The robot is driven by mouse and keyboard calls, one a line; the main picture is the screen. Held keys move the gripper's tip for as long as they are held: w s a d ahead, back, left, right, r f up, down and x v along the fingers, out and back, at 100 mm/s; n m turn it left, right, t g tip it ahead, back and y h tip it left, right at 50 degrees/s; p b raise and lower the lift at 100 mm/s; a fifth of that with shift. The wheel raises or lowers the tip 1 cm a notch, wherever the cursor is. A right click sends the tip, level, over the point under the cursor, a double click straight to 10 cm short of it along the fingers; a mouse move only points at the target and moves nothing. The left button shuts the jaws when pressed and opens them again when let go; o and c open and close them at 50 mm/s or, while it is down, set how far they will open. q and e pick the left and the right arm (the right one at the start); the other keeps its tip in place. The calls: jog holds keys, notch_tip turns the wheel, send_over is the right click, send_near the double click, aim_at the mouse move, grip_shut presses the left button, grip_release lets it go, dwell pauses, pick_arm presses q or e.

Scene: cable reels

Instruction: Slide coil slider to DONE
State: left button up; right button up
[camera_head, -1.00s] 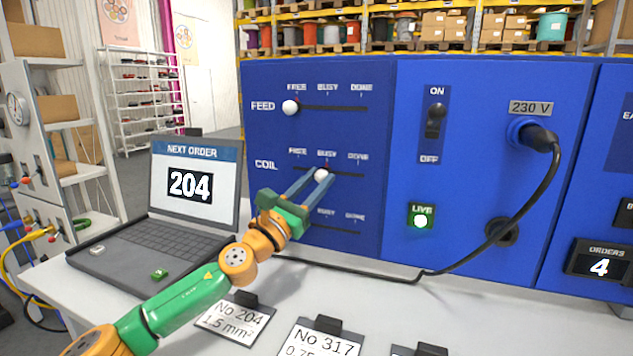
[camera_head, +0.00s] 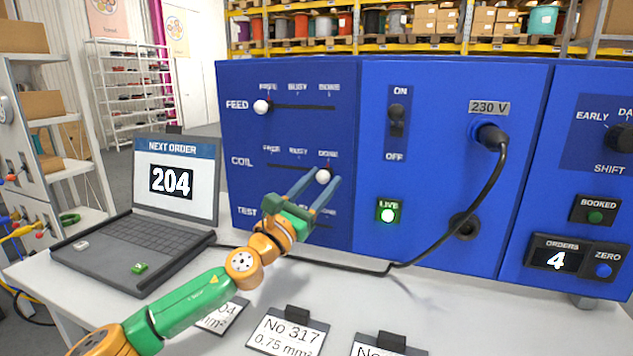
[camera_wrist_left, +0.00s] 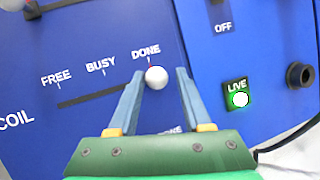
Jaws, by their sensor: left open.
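The COIL slider's white knob (camera_head: 323,176) sits at the right end of its slot, below the DONE label. In the left wrist view the knob (camera_wrist_left: 156,77) is under DONE, between the tips of my open left gripper (camera_wrist_left: 158,80), with a gap to each finger visible. In the head view my left gripper (camera_head: 323,184) reaches up to the blue panel (camera_head: 290,130) at the knob. The FEED slider knob (camera_head: 261,107) is at FREE. The TEST row is partly hidden by my gripper. My right gripper is not in view.
A laptop (camera_head: 172,180) showing 204 stands on the left of the white table. Number cards (camera_head: 287,336) lie in front. A black cable (camera_head: 497,190) hangs from the 230 V plug. A green LIVE lamp (camera_head: 388,213) is lit right of the gripper.

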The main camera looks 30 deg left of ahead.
pick_arm(q)
jog(key=shift+o, duration=0.5)
jog(key=shift+w+d+r, duration=0.1)
jog(key=shift+d, duration=0.15)
jog(key=shift+a, duration=0.2)
jog(key=b+v, duration=0.6)
jog(key=v, duration=0.1)
jog(key=shift+d, duration=0.15)
